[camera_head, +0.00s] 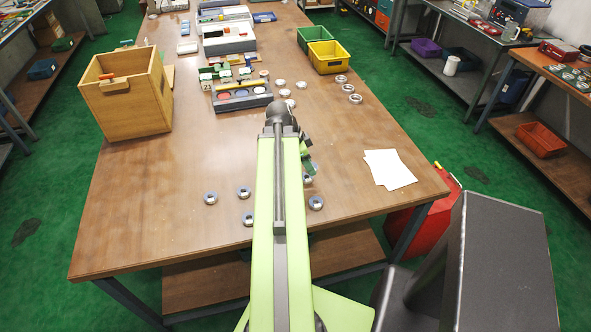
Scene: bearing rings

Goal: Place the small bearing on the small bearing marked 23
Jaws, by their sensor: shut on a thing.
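Several small silver bearing rings with dark centres lie on the near part of the wooden table: a left one (210,198), one beside it (243,192), one partly behind my arm (248,218) and a right one (316,202). My gripper (309,168) shows only in part, to the right of my light-green arm. It is shut, with a small bearing (307,179) at its tip; the arm hides much of the grip. I cannot tell the height of this bearing above the table. No number 23 is legible on any ring.
More rings (355,98) lie farther back. A wooden box (125,95) stands at the left, a parts tray (240,103) in the middle, and yellow (328,57) and green bins behind. White papers (388,169) lie at the right. The near left tabletop is clear.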

